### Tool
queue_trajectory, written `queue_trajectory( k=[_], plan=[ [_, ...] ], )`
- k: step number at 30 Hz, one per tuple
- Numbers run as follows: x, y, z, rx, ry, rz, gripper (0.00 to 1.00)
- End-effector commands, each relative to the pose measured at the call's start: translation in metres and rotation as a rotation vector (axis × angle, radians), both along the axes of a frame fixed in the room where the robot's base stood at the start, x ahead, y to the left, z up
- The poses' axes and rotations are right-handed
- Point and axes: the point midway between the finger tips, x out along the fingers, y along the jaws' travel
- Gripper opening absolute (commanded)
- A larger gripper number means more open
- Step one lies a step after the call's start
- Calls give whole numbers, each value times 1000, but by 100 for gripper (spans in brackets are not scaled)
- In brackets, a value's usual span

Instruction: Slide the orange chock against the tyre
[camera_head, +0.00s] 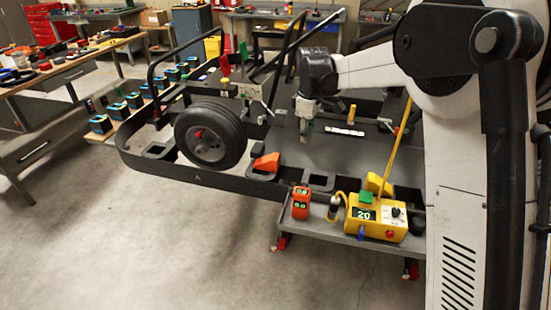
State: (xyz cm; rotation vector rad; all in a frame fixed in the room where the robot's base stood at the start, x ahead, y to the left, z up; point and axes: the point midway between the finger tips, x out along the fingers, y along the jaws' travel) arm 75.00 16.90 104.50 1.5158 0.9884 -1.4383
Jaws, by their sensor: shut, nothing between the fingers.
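The orange chock (266,162) is a small wedge on the dark kart stand, to the right of the tyre, with a gap between them. The black tyre (211,134) stands upright with a grey hub at the stand's left side. My gripper (307,137) is shut and empty, pointing down above the dark deck. In the picture it is to the right of the chock and apart from it. Its height over the deck is hard to tell.
A grey shelf (352,238) at the front holds a yellow box (376,217) reading 20 and an orange device (301,202). A yellow pole (397,147) rises behind it. Several blue batteries line the left. The floor at front left is clear.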

Motion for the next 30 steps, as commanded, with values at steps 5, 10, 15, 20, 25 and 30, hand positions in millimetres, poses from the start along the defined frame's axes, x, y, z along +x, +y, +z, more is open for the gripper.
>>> queue_trajectory(
  k=[5, 10, 15, 20, 25, 30],
  plan=[
    [17, 15, -26, -10, 34, 75, 0],
    [21, 20, -36, -13, 45, 99, 0],
    [22, 20, -52, -13, 46, 100, 0],
    [22, 20, -80, -13, 45, 99, 0],
    [21, 20, -111, -13, 45, 98, 0],
    [23, 26, -135, -13, 45, 100, 0]
  ],
)
